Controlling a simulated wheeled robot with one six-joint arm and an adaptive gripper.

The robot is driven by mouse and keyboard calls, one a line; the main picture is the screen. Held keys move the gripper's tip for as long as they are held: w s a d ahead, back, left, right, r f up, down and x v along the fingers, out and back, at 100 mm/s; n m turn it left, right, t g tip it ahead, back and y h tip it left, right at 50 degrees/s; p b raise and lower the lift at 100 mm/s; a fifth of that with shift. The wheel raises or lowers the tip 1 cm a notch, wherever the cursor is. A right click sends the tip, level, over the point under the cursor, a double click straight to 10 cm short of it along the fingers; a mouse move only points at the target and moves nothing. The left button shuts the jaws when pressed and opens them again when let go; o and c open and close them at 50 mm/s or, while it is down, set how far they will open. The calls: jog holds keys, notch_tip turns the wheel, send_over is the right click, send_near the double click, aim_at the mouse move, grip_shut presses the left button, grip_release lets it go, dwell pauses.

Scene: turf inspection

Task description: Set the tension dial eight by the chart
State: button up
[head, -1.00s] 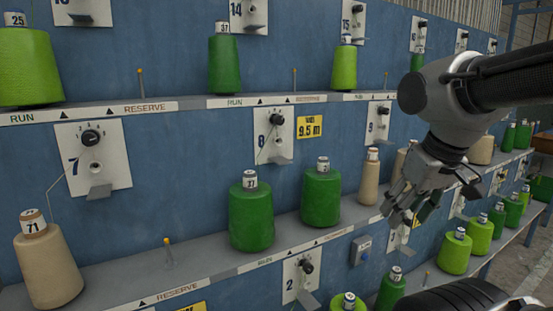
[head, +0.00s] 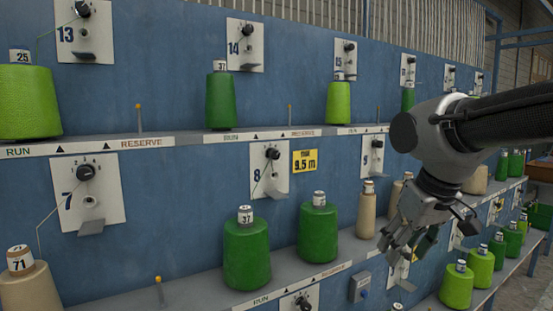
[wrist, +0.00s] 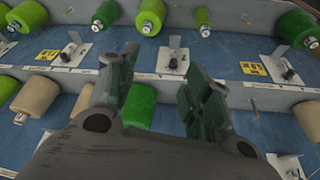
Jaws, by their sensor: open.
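The tension dial eight (head: 272,154) is a black knob on a white plate marked 8 (head: 268,172), at the centre of the head view. My gripper (head: 402,250) is open and empty, to the right of and lower than dial eight, in front of the shelving. Its two fingers also show spread apart in the wrist view (wrist: 158,90). The setting on dial eight is too small to read. No chart is recognisable in view.
Two dark green cones, one marked 37 (head: 246,255) and another (head: 318,232), stand on the shelf below dial eight. A yellow 9.5 m label (head: 305,161) is right of it. Dial seven (head: 86,172) is at left, dial nine (head: 376,143) at right. A tan cone (head: 366,212) stands nearer my gripper.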

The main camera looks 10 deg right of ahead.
dwell(0.4)
jog(key=m+t+y, duration=0.2)
jog(key=t+y, duration=0.3)
jog(key=t, duration=0.8)
send_near(276, 155)
jog(key=w, duration=0.3)
jog(key=x, duration=0.7)
jog(key=shift+w+a, duration=0.1)
jog(key=shift+a, duration=0.25)
